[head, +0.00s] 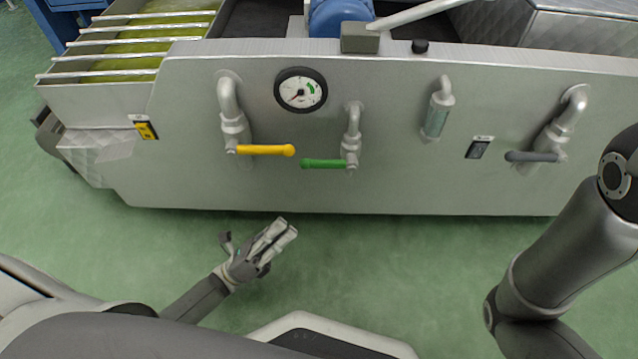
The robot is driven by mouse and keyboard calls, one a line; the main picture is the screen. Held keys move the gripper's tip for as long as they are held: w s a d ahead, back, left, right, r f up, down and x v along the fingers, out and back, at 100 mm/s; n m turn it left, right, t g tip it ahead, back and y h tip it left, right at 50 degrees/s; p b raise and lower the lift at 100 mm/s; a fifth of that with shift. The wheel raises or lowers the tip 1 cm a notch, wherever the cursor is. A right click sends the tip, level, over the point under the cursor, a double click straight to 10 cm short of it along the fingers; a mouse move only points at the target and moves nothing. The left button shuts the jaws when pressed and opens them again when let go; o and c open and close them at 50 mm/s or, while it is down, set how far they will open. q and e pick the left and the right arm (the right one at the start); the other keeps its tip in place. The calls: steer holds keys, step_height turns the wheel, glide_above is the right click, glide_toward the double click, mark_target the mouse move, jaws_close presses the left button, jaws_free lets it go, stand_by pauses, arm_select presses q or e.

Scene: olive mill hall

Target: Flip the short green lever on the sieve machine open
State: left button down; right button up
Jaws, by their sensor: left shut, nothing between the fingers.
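The sieve machine (400,185) stands across the view with a grey metal front panel. The short green lever (323,163) sits on a small bent pipe valve near the middle of the panel. It lies level, pointing left from its pivot. My left gripper (285,229) is below and to the left of the green lever, in front of the panel's lower edge, apart from the lever. Its fingers are together and empty. My right arm comes in at the right edge, but its gripper is out of view.
A longer yellow lever (265,150) points right, its tip close to the green one. A dial gauge (300,90) is above. A sight glass (437,115) and a grey lever (531,156) are farther right. Green floor (400,250) is open before the panel.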

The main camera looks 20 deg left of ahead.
arm_select(q)
steer(key=b, duration=0.2)
glide_toward(329, 164)
steer(key=shift+w+d+r, duration=0.2)
steer(key=shift+w+d, duration=0.25)
steer(key=shift+d, duration=0.15)
steer(key=shift+w+d+r, duration=0.25)
steer(key=shift+w+d, duration=0.25)
steer(key=shift+d, duration=0.15)
steer(key=shift+w+d+r, duration=0.2)
steer(key=shift+w+d, duration=0.25)
steer(key=shift+d, duration=0.15)
steer(key=shift+a+r+m+g+p, duration=0.15)
steer(key=shift+r+m+g+p, duration=0.2)
steer(key=shift+p, duration=0.55)
steer(key=shift+g+p, duration=0.35)
steer(key=shift+p, duration=0.05)
